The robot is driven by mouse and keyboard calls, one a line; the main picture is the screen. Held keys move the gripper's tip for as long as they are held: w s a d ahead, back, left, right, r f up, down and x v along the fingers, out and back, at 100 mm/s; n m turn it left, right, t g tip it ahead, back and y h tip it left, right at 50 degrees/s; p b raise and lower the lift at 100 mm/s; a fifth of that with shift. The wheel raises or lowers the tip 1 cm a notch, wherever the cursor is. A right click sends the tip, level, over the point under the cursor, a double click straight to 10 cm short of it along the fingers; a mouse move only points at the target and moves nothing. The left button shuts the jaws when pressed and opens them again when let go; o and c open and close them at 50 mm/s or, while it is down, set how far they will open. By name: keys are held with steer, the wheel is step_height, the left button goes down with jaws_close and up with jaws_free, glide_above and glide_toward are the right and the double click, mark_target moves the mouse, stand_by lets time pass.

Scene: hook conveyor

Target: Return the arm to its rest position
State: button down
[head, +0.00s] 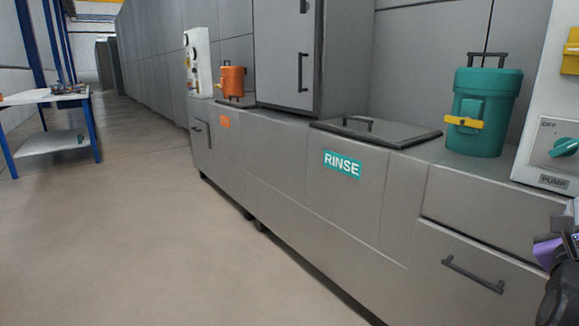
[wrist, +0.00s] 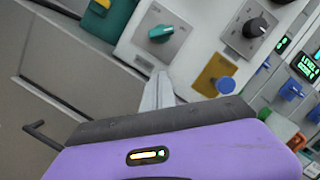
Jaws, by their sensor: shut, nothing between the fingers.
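My gripper (wrist: 158,88) shows in the wrist view beyond its purple body. Its pale fingers are together and hold nothing. They point toward the pump panel (wrist: 160,32) with its teal knob, apart from it as far as I can tell. In the head view only a purple and black part of my arm shows at the lower right edge; the fingers are out of that view.
The grey machine front (head: 300,200) runs along the right, with a RINSE label, a lid (head: 375,132) and a drawer handle (head: 472,274). A teal canister (head: 484,115) and an orange canister (head: 232,82) stand on top. The floor at left is clear up to a blue-legged table (head: 45,98).

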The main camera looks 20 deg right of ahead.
steer(key=w+a+r+n+t+y, duration=0.15)
steer(key=a+r+n+t, duration=0.25)
steer(key=a+n+t, duration=0.9)
steer(key=s+a+f+n+g+y, duration=0.15)
steer(key=a+f+n+y, duration=0.85)
steer(key=n, duration=1)
steer(key=s+a+f+n+g+y, duration=0.2)
steer(key=s+a+f+g, duration=0.1)
steer(key=s+a+f, duration=0.45)
steer(key=s+a+f+n+g+y, duration=0.2)
steer(key=s+a+f, duration=0.2)
steer(key=s+f, duration=0.5)
steer(key=s+a+f+n+g+y, duration=0.1)
steer(key=s+a+f+g+y, duration=0.15)
steer(key=s+a+f, duration=0.55)
steer(key=s+d+r+p, duration=0.1)
steer(key=r+p, duration=1.6)
steer(key=r, duration=0.1)
steer(key=d+r+p, duration=0.2)
steer(key=r+p, duration=1.6)
steer(key=r, duration=0.1)
steer(key=shift+s+r+h, duration=0.2)
steer(key=shift+s+h, duration=0.2)
